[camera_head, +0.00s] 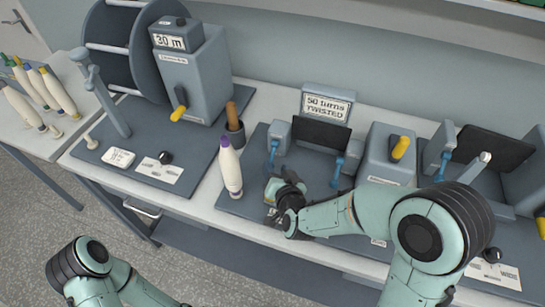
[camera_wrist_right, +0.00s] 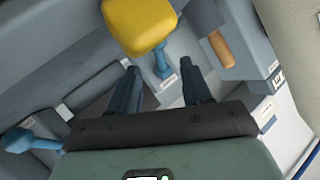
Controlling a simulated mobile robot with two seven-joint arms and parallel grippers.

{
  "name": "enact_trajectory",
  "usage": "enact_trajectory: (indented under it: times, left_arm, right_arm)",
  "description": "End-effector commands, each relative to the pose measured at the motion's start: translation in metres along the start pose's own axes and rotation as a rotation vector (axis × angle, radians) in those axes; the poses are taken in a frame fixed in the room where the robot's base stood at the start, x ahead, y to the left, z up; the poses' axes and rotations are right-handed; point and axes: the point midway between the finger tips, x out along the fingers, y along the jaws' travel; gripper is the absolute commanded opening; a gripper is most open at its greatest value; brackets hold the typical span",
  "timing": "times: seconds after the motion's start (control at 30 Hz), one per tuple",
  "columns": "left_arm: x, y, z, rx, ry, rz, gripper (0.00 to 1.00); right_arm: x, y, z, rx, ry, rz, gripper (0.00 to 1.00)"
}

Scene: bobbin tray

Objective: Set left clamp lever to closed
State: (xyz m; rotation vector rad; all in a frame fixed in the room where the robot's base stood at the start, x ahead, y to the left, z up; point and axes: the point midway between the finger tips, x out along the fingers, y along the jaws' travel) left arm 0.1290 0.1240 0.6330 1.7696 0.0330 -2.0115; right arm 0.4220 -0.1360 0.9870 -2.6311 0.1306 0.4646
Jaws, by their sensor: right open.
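The left clamp lever (camera_head: 273,155) is blue and hangs from a grey clamp block on the left side of the dark panel (camera_head: 320,134). It also shows in the right wrist view (camera_wrist_right: 163,66), beyond the gap between my fingers and apart from them. A similar blue lever (camera_head: 337,167) is on the panel's right side; a blue lever (camera_wrist_right: 27,138) shows at the left of the wrist view. My right gripper (camera_head: 278,187) is just in front of the left lever, open and empty (camera_wrist_right: 160,88). My left gripper is out of view; only its arm shows.
A white bobbin with a purple tip (camera_head: 230,168) stands left of my right gripper. A cup (camera_head: 234,132) with a wooden handle is behind it. A grey box with a yellow lever (camera_head: 400,148) is to the right.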

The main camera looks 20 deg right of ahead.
Motion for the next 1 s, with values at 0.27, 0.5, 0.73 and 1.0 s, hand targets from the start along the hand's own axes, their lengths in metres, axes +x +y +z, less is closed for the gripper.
enact_trajectory:
  times: [0.27, 0.5, 0.73, 1.0]
  left_arm:
    - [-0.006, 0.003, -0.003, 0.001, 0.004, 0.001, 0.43]
    - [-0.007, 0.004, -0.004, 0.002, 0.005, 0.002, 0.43]
    - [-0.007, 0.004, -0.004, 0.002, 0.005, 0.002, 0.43]
    - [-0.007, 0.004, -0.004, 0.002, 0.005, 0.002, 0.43]
  right_arm:
    - [0.045, 0.001, 0.001, -0.002, -0.001, 0.003, 0.49]
    - [0.056, 0.001, 0.002, -0.001, -0.003, 0.001, 0.49]
    - [0.056, 0.001, 0.002, -0.001, -0.002, 0.001, 0.42]
    - [0.055, 0.001, 0.003, -0.001, -0.005, 0.001, 0.0]
